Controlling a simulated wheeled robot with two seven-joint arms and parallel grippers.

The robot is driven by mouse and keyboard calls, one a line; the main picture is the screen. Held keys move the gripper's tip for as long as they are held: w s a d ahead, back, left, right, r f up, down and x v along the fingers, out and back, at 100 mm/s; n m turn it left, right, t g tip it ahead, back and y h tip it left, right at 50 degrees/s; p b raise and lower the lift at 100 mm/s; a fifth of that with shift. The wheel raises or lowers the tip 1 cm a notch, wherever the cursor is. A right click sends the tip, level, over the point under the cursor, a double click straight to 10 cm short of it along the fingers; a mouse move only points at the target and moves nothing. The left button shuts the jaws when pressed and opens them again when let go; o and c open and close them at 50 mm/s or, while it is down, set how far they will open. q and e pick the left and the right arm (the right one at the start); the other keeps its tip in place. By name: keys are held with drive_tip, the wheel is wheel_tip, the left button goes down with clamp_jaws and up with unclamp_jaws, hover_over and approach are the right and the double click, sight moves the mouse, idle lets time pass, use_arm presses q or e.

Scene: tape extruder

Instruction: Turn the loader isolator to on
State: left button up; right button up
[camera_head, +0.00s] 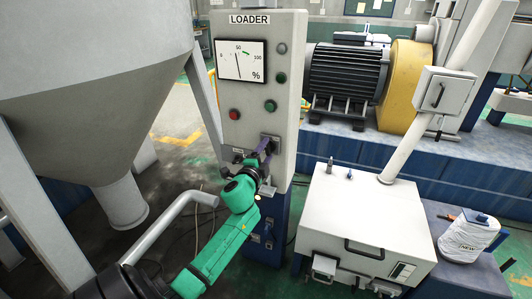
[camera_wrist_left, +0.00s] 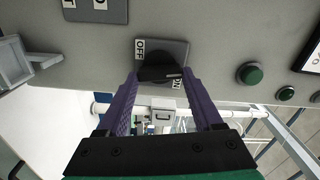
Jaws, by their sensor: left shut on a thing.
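The loader isolator (camera_head: 271,138) is a grey plate with a black rotary handle (camera_wrist_left: 160,73), low on the front of the grey LOADER cabinet (camera_head: 262,52). In the left wrist view its plate (camera_wrist_left: 176,47) carries an OFF label and an ON label, with the handle between them; the handle's exact angle is partly hidden by the fingers. My left gripper (camera_head: 265,152) reaches the isolator from below in the head view. Its two purple fingers, also in the left wrist view (camera_wrist_left: 162,77), are shut on the handle, one at each end. My right gripper is not in view.
On the cabinet are a dial gauge (camera_head: 240,61), a red button (camera_head: 235,114) and green buttons (camera_head: 270,106). A grey hopper (camera_head: 95,80) stands left. A white box machine (camera_head: 345,215) stands right. A bent pipe (camera_head: 165,225) runs close left of my arm.

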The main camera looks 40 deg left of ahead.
use_arm(q)
drive_tip(key=shift+f+m, duration=0.1)
drive_tip(key=shift+m, duration=1)
drive_tip(key=o, duration=1.4)
drive_tip(key=shift+c, duration=0.2)
drive_tip(key=shift+s, duration=0.1)
drive_tip(key=b+v, duration=0.1)
drive_tip(key=v, duration=1.3)
drive_tip(key=shift+s, duration=0.2)
drive_tip(key=shift+d, duration=0.15)
